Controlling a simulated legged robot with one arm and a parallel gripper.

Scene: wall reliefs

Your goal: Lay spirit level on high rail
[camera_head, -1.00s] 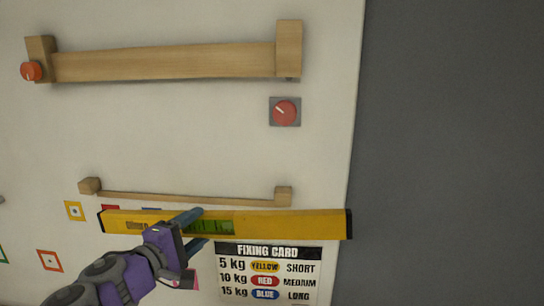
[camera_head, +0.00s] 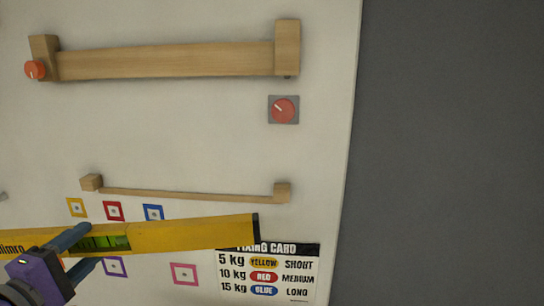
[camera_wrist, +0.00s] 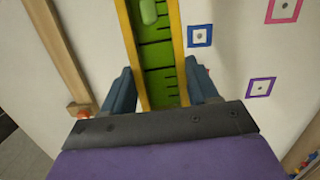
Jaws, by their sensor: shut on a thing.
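The yellow spirit level (camera_head: 180,234) is in my gripper (camera_head: 78,248) at the lower left of the head view. It lies nearly level, its right end slightly raised, and its left end is cut off by the frame. My gripper is shut on it around the green vial window; the wrist view shows the level (camera_wrist: 155,45) between the blue fingers (camera_wrist: 163,92). The high rail (camera_head: 165,62) is a long wooden bar with a block at each end, well above the level. A thinner lower rail (camera_head: 185,195) runs just above the level.
A red knob (camera_head: 35,70) sits at the high rail's left block. Another red dial (camera_head: 284,109) is below its right block. Coloured square markers (camera_head: 113,211) and a fixing card (camera_head: 265,275) are on the lower wall.

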